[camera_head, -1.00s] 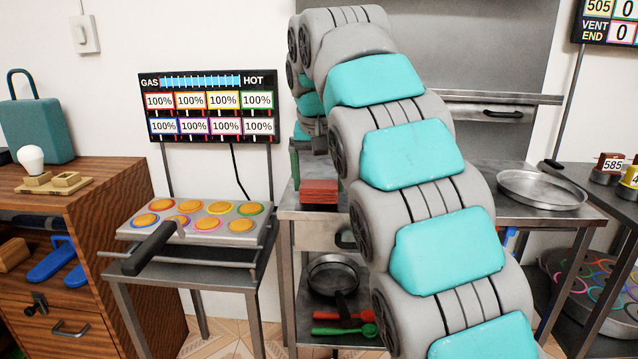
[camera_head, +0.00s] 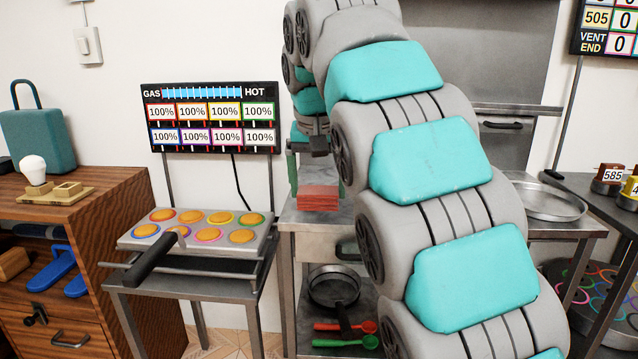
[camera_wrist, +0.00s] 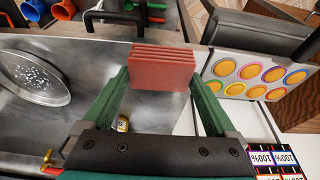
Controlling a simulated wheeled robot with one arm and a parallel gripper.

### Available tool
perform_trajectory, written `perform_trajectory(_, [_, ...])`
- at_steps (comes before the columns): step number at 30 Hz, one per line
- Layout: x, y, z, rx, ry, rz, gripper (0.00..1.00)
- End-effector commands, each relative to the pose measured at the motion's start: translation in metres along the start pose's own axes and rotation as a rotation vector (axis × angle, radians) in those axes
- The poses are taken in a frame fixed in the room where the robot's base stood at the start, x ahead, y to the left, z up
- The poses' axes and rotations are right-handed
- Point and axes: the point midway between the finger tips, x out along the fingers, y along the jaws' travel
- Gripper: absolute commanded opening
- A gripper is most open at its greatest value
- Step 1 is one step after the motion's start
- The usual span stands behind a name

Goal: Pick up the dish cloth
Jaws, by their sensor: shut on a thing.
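The dish cloth is a folded red stack (camera_head: 318,198) near the front left corner of the steel table (camera_head: 300,226). In the wrist view the cloth (camera_wrist: 163,68) sits between the green fingertips. My gripper (camera_wrist: 163,80) is shut on it, one finger at each side.
Left stands a griddle (camera_head: 200,232) with several orange discs and a dark handle, below a gauge board (camera_head: 210,118). A round pan (camera_head: 545,202) lies on the table's right part. A frying pan (camera_head: 334,287) and spoons lie on the shelf below.

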Motion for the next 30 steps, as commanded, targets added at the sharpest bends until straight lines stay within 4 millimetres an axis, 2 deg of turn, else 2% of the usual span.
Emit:
perform_trajectory(12, [-0.029, -0.001, 0.070, 0.000, 0.002, 0.000, 0.39])
perform_trajectory(18, [-0.040, -0.002, 0.096, -0.001, 0.002, 0.000, 0.39])
perform_trajectory(24, [-0.044, -0.002, 0.109, 0.000, 0.000, 0.001, 0.39])
perform_trajectory(30, [-0.046, -0.003, 0.112, 0.000, -0.001, 0.000, 0.39])
